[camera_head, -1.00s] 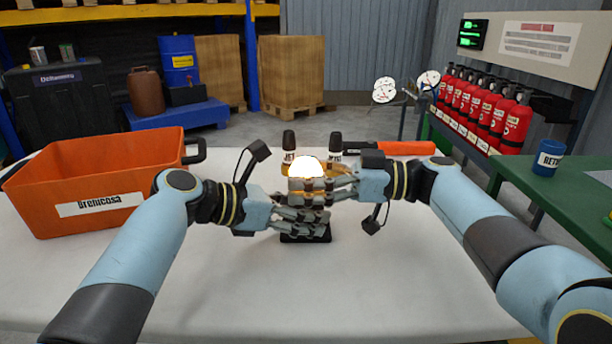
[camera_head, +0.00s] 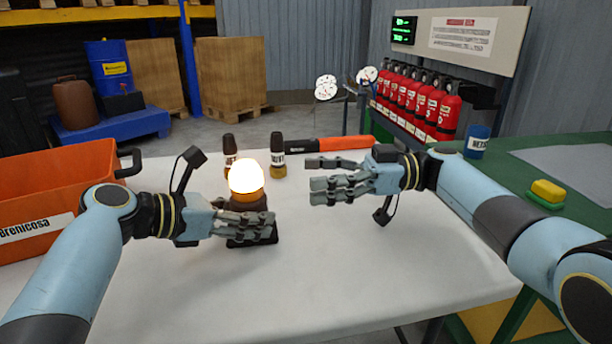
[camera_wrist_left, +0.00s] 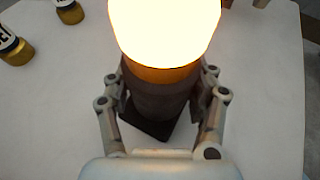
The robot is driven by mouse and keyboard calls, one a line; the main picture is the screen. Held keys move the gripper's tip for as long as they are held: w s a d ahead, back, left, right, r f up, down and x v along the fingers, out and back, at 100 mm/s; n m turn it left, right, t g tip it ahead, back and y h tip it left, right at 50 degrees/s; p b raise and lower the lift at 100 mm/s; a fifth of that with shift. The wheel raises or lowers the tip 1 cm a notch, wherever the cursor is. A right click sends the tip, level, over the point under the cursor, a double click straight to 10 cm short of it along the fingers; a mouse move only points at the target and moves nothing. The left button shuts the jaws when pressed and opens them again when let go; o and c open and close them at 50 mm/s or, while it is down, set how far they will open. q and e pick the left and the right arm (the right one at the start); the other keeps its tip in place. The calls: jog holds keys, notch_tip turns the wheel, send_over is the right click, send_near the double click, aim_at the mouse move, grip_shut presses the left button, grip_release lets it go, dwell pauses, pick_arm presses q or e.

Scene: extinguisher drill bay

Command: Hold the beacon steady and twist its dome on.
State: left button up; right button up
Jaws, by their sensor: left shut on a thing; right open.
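The beacon stands upright on the white table, with a dark body and square black base (camera_head: 262,238). Its glowing dome (camera_head: 246,176) sits on top, with an orange collar below it. In the left wrist view the bright dome (camera_wrist_left: 165,30) fills the top middle. My left gripper (camera_head: 245,222) is shut around the beacon's body below the dome, and its fingers (camera_wrist_left: 162,100) flank the body in the wrist view. My right gripper (camera_head: 318,182) is open and empty, to the right of the beacon and apart from it. The threads under the dome are hidden.
Two small dark-topped bottles (camera_head: 277,160) stand behind the beacon. An orange and black tool (camera_head: 335,144) lies at the table's back edge. An orange crate (camera_head: 60,190) is at the left. The front and right of the table (camera_head: 400,250) are clear.

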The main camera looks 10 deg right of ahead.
pick_arm(q)
jog(key=o, duration=1.6)
